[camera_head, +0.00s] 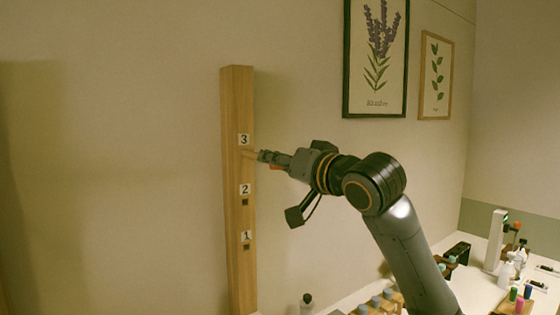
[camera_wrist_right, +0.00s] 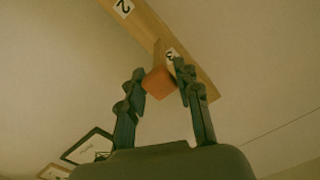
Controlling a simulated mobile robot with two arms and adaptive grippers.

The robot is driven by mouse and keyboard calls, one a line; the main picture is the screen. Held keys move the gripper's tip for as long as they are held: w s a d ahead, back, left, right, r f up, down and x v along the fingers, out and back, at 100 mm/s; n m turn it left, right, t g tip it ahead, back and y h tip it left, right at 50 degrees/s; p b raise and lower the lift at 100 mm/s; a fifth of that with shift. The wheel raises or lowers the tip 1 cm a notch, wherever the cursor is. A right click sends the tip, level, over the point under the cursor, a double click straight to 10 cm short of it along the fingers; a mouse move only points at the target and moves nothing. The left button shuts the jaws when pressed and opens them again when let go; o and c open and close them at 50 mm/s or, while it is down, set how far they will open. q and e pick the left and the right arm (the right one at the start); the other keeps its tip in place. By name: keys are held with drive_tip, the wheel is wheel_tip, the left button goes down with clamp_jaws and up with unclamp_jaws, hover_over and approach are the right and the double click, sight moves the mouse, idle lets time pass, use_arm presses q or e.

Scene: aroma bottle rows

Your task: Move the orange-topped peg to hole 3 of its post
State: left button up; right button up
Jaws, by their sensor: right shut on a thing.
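The wooden post (camera_head: 238,110) stands upright against the wall, with labels 3, 2 and 1 from top to bottom. Holes 2 (camera_head: 245,202) and 1 (camera_head: 246,247) show as dark, empty squares. My right gripper (camera_head: 264,157) is level with the spot just below label 3. In the right wrist view its fingers (camera_wrist_right: 160,80) are shut on the orange top of the peg (camera_wrist_right: 158,83). The peg's wooden shaft points at the post and meets its face beside label 3 (camera_wrist_right: 171,55). Hole 3 itself is hidden, so I cannot tell how deep the shaft sits. My left gripper is out of view.
Two framed plant pictures hang on the wall, a dark-framed one (camera_head: 348,60) and a wood-framed one (camera_head: 451,80). A white counter (camera_head: 480,290) with bottles and wooden racks is at the lower right. The wall left of the post is clear.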

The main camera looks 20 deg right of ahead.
drive_tip(key=shift+w+a, duration=0.1)
drive_tip(key=o, duration=1.2)
drive_tip(key=shift+o, duration=0.2)
drive_tip(key=v, duration=1.2)
